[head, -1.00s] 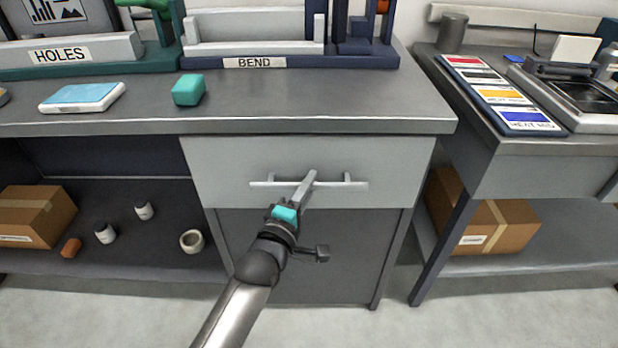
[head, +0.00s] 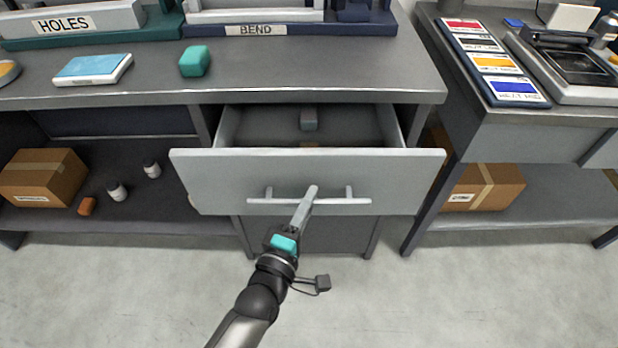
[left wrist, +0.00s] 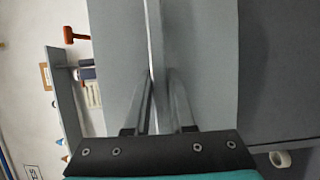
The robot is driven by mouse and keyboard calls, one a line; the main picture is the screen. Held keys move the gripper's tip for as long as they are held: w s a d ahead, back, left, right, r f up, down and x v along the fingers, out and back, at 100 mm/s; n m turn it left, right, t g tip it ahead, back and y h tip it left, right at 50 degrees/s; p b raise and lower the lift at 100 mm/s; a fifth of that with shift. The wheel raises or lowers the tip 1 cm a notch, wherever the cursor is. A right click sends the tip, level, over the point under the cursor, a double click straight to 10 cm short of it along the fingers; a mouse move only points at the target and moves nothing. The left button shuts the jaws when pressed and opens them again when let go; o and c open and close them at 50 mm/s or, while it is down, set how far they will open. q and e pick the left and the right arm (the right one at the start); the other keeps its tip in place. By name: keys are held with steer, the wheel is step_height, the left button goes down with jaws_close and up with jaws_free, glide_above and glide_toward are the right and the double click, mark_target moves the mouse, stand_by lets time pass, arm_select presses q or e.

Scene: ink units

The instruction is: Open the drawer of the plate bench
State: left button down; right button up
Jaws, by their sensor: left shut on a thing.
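The drawer (head: 310,175) of the plate bench (head: 300,70) is pulled partly out, and its inside shows behind the light grey front. A small grey block (head: 309,119) is inside at the back, and part of a tan thing shows just behind the front. A pale bar handle (head: 345,200) runs across the front. My left gripper (head: 311,192) is shut on the handle near its middle. In the left wrist view the two fingers (left wrist: 158,95) close around the handle bar, with the drawer front behind. My right gripper is not in view.
A teal block (head: 195,61) and a blue-topped white pad (head: 92,69) lie on the bench top. Cardboard boxes (head: 42,178) and small jars sit on the lower shelf. A side table (head: 500,120) stands at the right. The floor in front is clear.

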arm_select(q)
steer(key=s+p, duration=0.1)
steer(key=s, duration=0.4)
steer(key=shift+s+p, duration=0.2)
steer(key=shift+p, duration=0.15)
steer(key=shift+s+p, duration=0.75)
steer(key=shift+s, duration=2.15)
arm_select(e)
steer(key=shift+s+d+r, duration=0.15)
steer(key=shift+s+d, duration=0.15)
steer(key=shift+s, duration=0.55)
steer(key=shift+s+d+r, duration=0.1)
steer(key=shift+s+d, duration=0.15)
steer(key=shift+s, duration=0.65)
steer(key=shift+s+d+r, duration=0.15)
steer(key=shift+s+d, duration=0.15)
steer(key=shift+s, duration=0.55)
arm_select(q)
steer(key=c, duration=0.8)
jaws_free()
steer(key=shift+o, duration=0.2)
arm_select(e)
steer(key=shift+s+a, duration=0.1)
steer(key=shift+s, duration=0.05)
